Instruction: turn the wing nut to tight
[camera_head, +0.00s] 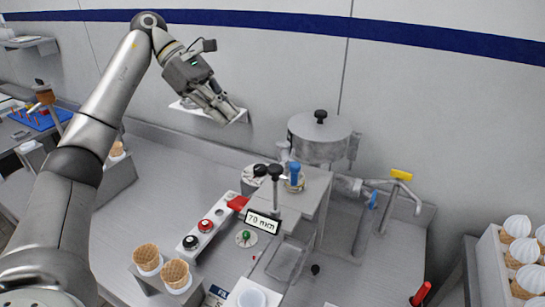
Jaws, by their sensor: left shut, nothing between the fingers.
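I cannot tell for sure which part is the wing nut. The candidates are small fittings on the machine: a blue-topped fitting (294,173) beside a black-knobbed post (275,190), a blue piece (374,200) on the pipe to the right, and a yellow handle (401,174) above that pipe. My left gripper (226,111) is shut and empty. It is raised in front of the wall, up and left of the machine and apart from all these fittings. My right gripper is not in view.
A lidded metal pot (320,137) stands behind the fittings. A white shelf (190,107) is on the wall by my gripper. A strip with red and black buttons (205,225), a "70 mm" sign (262,222) and waffle cones (176,272) stand in front. The counter's left part is clear.

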